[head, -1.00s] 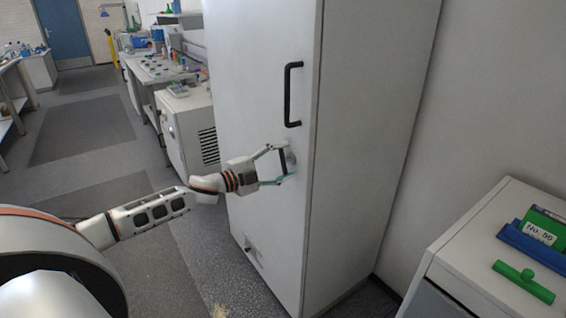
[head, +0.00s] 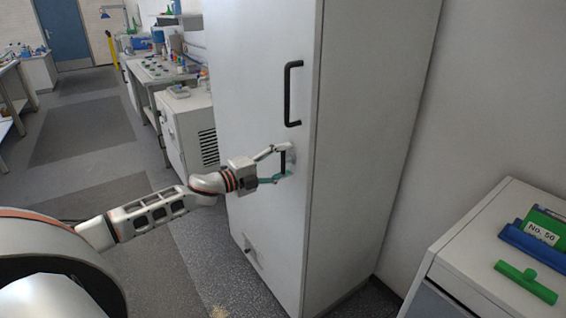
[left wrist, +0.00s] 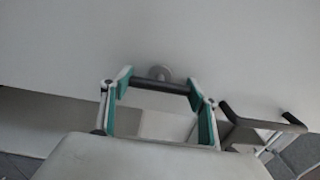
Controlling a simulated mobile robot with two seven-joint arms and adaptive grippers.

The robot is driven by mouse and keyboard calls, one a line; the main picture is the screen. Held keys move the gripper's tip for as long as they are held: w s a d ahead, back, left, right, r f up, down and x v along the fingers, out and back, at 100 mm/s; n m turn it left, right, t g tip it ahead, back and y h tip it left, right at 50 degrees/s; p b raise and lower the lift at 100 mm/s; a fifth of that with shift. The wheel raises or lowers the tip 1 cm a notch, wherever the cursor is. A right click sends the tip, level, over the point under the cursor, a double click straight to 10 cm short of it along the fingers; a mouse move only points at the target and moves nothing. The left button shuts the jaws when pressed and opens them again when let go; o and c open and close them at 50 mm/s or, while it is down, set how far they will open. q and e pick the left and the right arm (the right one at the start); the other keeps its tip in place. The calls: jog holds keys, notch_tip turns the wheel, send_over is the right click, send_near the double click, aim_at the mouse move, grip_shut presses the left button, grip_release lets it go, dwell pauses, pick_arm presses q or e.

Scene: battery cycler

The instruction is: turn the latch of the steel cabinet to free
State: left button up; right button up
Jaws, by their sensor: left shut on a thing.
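The steel cabinet (head: 262,75) is a tall pale cabinet with its door facing left. Its latch (head: 282,162) is a short dark bar, roughly upright, on the door below the long black handle. My left gripper (head: 284,161) is at the latch, one finger above and one below, shut on it. In the left wrist view the latch (left wrist: 160,86) spans between the green-padded fingers, in front of a round grey boss (left wrist: 159,73) on the door. My right gripper is not in view.
The black door handle (head: 288,95) stands out above the latch and also shows in the left wrist view (left wrist: 262,121). Floor at left is clear.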

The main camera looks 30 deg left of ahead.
pick_arm(q)
jog(key=o, duration=1.1)
jog(key=shift+v, duration=6)
